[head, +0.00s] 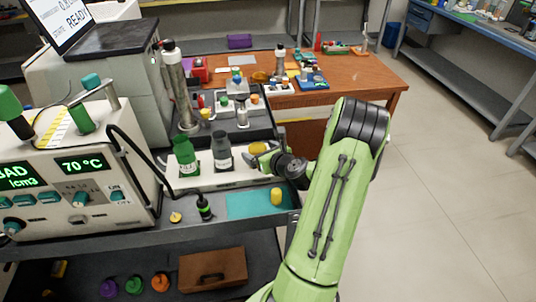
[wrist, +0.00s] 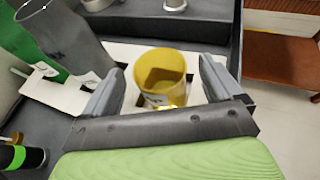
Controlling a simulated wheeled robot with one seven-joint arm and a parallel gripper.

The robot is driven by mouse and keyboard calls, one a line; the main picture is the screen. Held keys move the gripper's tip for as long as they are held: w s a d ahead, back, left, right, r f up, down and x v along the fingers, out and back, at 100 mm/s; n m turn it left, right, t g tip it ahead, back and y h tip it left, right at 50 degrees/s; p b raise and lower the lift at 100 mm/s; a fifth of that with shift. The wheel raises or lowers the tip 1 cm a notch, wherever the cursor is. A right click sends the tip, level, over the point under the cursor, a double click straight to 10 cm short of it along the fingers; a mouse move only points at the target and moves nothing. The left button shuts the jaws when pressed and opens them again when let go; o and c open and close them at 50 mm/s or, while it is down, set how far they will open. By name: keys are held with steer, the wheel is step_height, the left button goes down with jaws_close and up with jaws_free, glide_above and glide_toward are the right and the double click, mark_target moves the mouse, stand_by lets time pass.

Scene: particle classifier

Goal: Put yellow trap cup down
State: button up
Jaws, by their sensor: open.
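The yellow trap cup (wrist: 160,78) stands upright in the wrist view, on or in the white holder. My gripper (wrist: 160,88) is open, with one finger on each side of the cup and a visible gap on both sides. In the head view the yellow cup (head: 258,149) shows just beyond my gripper (head: 250,156), on the white holder (head: 235,174) next to the grey cup. The cup's base is partly hidden by my gripper, so I cannot tell how deep it sits.
A grey cup (head: 222,152) and a green cup (head: 186,155) stand left of the yellow one. A small yellow piece (head: 277,196) sits on the teal mat (head: 245,205) in front. A black-and-green probe (head: 204,207) stands left of the mat. The instrument (head: 75,175) blocks the left side.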

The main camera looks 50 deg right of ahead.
steer(key=v, duration=0.8)
steer(key=w+a+r+n+g+y, duration=0.2)
steer(key=a+n+y, duration=0.1)
steer(key=a+n, duration=0.7)
steer(key=w+a+r+n+g+y, duration=0.2)
steer(key=a+r+n+y, duration=0.1)
steer(key=a+n, duration=0.7)
steer(key=s+a+r+n+g+h, duration=0.1)
steer(key=s+a+r+n, duration=0.3)
steer(key=s+n, duration=0.4)
steer(key=s+a+r+n+g, duration=0.2)
steer(key=s+a+n, duration=0.5)
steer(key=n, duration=0.4)
steer(key=shift+s+r+n+h, duration=0.3)
steer(key=shift+s+r+h, duration=0.15)
steer(key=shift+r, duration=0.4)
step_height(320, 180, up, 8)
steer(key=p, duration=0.8)
